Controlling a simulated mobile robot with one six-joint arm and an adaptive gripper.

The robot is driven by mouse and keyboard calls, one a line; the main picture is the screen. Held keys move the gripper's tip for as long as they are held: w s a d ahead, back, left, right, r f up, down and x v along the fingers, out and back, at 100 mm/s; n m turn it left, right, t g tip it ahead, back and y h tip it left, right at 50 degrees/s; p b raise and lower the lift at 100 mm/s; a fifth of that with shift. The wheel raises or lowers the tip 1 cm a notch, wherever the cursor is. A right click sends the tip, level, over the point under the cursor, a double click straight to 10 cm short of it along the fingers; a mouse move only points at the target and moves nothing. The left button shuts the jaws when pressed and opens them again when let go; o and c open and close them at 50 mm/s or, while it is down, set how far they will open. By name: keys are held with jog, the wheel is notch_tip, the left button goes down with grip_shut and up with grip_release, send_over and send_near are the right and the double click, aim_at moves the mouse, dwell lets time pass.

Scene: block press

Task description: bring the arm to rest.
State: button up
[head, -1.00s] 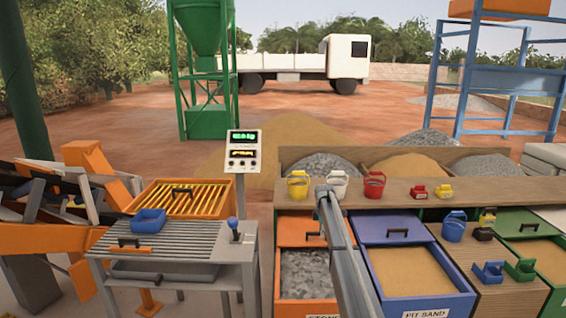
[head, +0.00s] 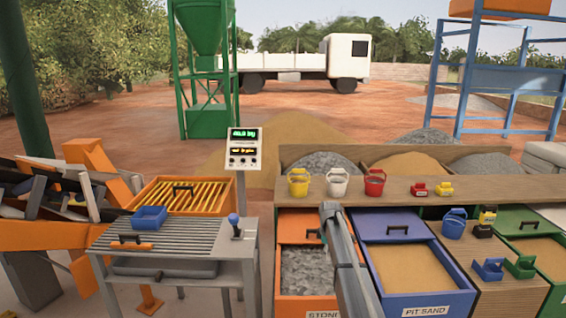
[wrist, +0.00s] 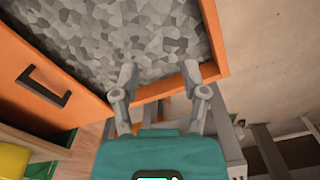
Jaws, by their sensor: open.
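Right of the arm are the pit sand bin (head: 410,275) and a wooden top with small blue and green scoops (head: 489,270). Buckets (head: 337,184) line the shelf behind.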

jog(key=s+f+m+b, duration=0.2)
jog(key=s+m, duration=1.1)
jog(key=s, duration=2.6)
jog(key=shift+f, duration=0.3)
